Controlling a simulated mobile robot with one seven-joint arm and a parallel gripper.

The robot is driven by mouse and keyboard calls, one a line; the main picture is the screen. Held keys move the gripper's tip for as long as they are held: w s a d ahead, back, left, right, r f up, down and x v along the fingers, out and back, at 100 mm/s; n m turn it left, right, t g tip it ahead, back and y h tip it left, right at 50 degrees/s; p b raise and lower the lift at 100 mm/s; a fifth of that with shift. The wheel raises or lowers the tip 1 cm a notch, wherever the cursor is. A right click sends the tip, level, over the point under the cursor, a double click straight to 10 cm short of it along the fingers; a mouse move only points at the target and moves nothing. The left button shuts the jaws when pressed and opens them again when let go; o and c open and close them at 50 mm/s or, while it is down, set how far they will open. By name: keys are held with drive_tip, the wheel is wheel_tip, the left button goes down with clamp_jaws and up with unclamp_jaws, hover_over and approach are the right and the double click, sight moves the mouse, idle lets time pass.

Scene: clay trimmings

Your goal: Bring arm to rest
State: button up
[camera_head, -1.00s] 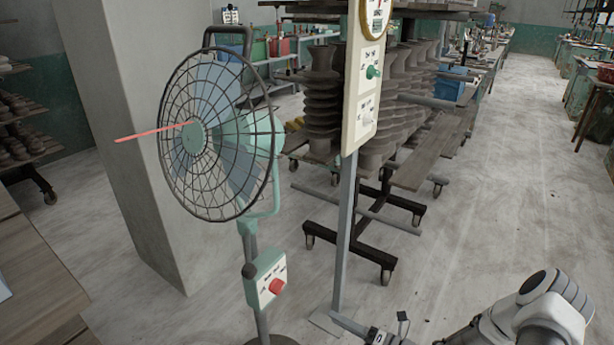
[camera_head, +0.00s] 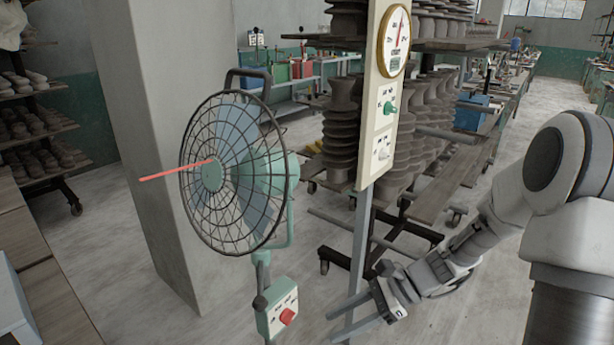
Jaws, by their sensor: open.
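My arm (camera_head: 545,185) shows on the right side of the head view, bent, with its forearm running down and left. My gripper (camera_head: 362,312) is at its end, low in the picture. Its two fingers point left and are apart, with nothing seen between them. The fingers overlap the grey post of the gauge panel in the picture; I cannot tell if they touch it.
A green caged fan (camera_head: 212,176) with a red ribbon stands left of my gripper, its control box (camera_head: 277,308) close by. A gauge panel (camera_head: 380,120) stands on a post. Behind is a wheeled rack (camera_head: 437,195) of clay pieces. Open floor (camera_head: 480,290) lies around my forearm.

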drive_tip(key=s+d+r+n+t+h+p, duration=0.2)
drive_tip(key=s+r+n+h, duration=0.3)
drive_tip(key=r, duration=0.7)
drive_tip(key=s+d+r+n+t+h+p, duration=0.3)
drive_tip(key=s+r+n+h, duration=0.3)
drive_tip(key=s+r+n, duration=0.3)
wheel_tip(320, 180, up, 3)
drive_tip(key=n+t+p, duration=0.1)
drive_tip(key=n, duration=0.1)
drive_tip(key=shift+s+d+r+n+t, duration=0.15)
drive_tip(key=shift+d+n+t, duration=0.2)
drive_tip(key=shift+n+t, duration=0.05)
